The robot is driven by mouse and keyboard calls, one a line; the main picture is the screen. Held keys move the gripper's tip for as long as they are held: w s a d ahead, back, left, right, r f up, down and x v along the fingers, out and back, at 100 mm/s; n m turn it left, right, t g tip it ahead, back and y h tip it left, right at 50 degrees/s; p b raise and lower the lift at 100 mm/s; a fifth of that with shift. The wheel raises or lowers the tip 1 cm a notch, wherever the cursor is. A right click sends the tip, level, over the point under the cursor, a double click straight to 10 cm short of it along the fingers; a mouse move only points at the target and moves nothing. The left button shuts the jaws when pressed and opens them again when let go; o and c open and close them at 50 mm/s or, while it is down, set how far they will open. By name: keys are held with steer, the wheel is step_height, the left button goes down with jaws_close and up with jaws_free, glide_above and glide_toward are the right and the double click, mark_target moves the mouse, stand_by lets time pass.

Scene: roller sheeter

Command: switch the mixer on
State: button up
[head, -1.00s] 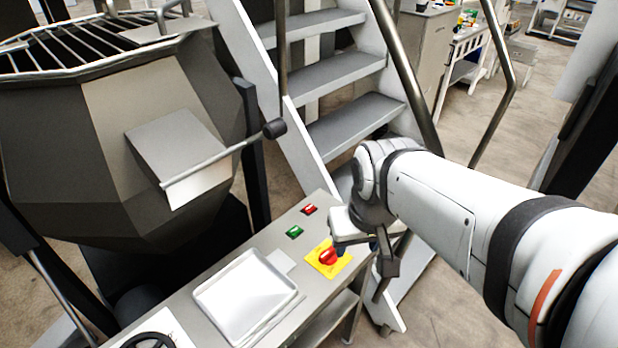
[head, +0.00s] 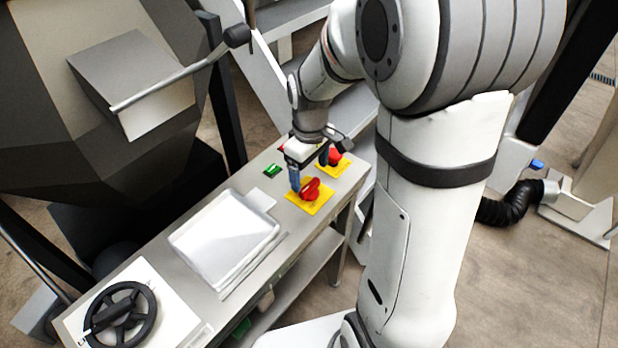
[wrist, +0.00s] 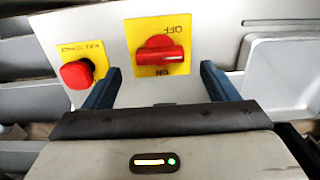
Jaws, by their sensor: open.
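The red rotary switch (head: 310,189) sits on a yellow plate on the grey control bench. In the wrist view the switch (wrist: 158,50) shows upside-down OFF above it and ON below it. Its handle lies crosswise, with a white mark toward the right. My gripper (head: 310,168) is above the bench beside the switch. In the wrist view my gripper (wrist: 160,72) is open and empty, its blue fingers apart on either side below the switch, not visibly touching it. The mixer's grey bowl (head: 40,110) stands at the left of the head view, partly cut off.
A red mushroom button (wrist: 77,74) on its own yellow plate is close to the left finger. A green button (head: 271,170), a white tray (head: 225,238) and a black handwheel (head: 121,314) are on the bench. A lever (head: 180,82) sticks out from the mixer.

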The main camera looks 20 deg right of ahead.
mark_target(310, 185)
steer(key=shift+f, duration=2.2)
steer(key=shift+c, duration=0.3)
steer(key=c, duration=0.9)
